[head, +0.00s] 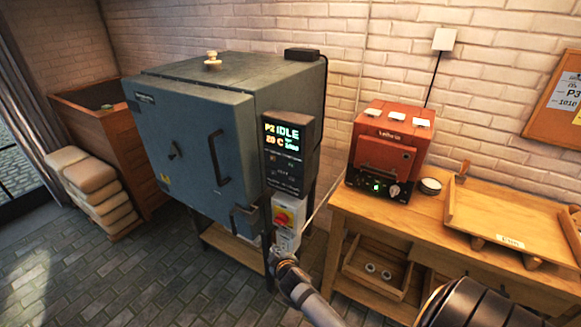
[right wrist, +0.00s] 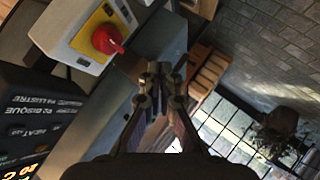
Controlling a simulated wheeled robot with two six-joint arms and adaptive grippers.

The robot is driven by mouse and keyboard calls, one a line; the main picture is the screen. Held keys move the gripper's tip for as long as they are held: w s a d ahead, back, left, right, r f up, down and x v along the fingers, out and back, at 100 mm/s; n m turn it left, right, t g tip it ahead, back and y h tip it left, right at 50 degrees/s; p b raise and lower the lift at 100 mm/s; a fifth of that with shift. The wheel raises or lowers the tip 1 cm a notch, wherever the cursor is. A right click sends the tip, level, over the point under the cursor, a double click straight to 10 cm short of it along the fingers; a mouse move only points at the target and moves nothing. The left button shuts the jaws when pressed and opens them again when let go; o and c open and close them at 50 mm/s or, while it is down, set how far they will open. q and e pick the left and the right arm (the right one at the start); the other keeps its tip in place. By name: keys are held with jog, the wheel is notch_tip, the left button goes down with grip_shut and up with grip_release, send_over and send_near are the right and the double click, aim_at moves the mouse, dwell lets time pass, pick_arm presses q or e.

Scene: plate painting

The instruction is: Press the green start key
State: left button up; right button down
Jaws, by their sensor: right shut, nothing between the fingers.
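A dark controller panel (head: 288,155) is on the front right edge of the blue-grey kiln (head: 195,135). Its display reads IDLE with 20 C. Small keys and printed lines sit under the display; I cannot make out a green start key among them. In the right wrist view the panel (right wrist: 38,112) is at the left, partly cut off, with text such as BISQUE. My right gripper (head: 281,255) is shut and empty, below the panel and near the grey switch box; in the right wrist view its fingertips (right wrist: 158,78) are together. My left gripper is not in view.
The grey switch box (head: 288,237) with a red knob on yellow (head: 283,217) hangs below the panel. The kiln door handle (head: 218,158) stands out to the left. A wooden bench (head: 400,220) with a small red kiln (head: 390,150) is at the right. Tiled floor is clear at the front left.

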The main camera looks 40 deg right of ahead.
aim_at(291, 165)
notch_tip(291, 165, up, 26)
jog(key=w+t+h, duration=0.2)
jog(key=t, duration=0.2)
jog(key=shift+w+d+t+h, duration=0.15)
jog(key=shift+d+t+h, duration=0.15)
jog(key=shift+d+h, duration=0.15)
jog(key=shift+d+f, duration=0.1)
jog(key=shift+w+d, duration=0.55)
jog(key=shift+d, duration=0.8)
jog(key=shift+w+d, duration=0.6)
jog(key=shift+d, duration=0.7)
jog(key=shift+w+d, duration=0.55)
jog(key=shift+d, duration=0.8)
jog(key=shift+w+d, duration=0.15)
jog(key=shift+d, duration=0.25)
